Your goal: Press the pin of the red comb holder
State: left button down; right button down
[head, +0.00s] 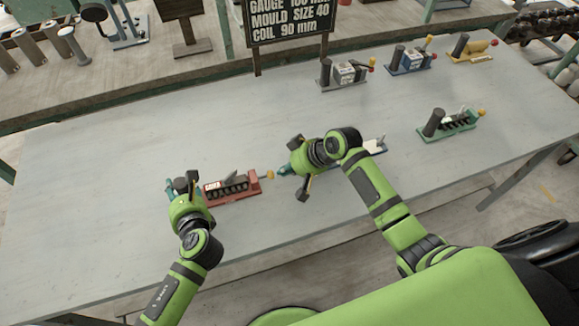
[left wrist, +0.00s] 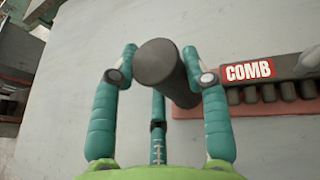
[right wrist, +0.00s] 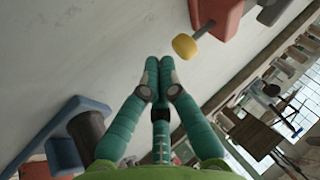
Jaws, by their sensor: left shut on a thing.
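The red comb holder (head: 236,191) lies on the table at front left, with a "COMB" label, a row of dark teeth and a dark upright post at its left end. Its yellow-tipped pin (head: 270,174) sticks out at the right end; the yellow tip (right wrist: 185,46) also shows in the right wrist view. My left gripper (head: 181,186) is shut around the dark post (left wrist: 165,68). My right gripper (head: 283,171) has its fingertips together, empty; they point toward the yellow tip from the right, with a small gap (right wrist: 160,82).
A blue holder (right wrist: 90,104) sits partly hidden behind my right gripper. A green holder (head: 448,124) is at right. Grey (head: 345,74), blue (head: 410,60) and yellow (head: 472,48) holders stand along the back. A black sign (head: 290,22) stands behind. The table's left is clear.

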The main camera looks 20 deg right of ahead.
pick_arm(q)
jog(key=shift+s+f, duration=0.15)
jog(key=shift+f, duration=0.15)
pick_arm(e)
jog(key=shift+a, duration=0.1)
jog(key=a, duration=0.2)
jog(key=shift+a, duration=0.35)
jog(key=v, duration=1)
pick_arm(q)
jog(key=c, duration=0.6)
grip_release()
jog(key=shift+o, duration=0.2)
pick_arm(e)
jog(key=shift+w, duration=0.1)
pick_arm(q)
jog(key=shift+r, duration=0.1)
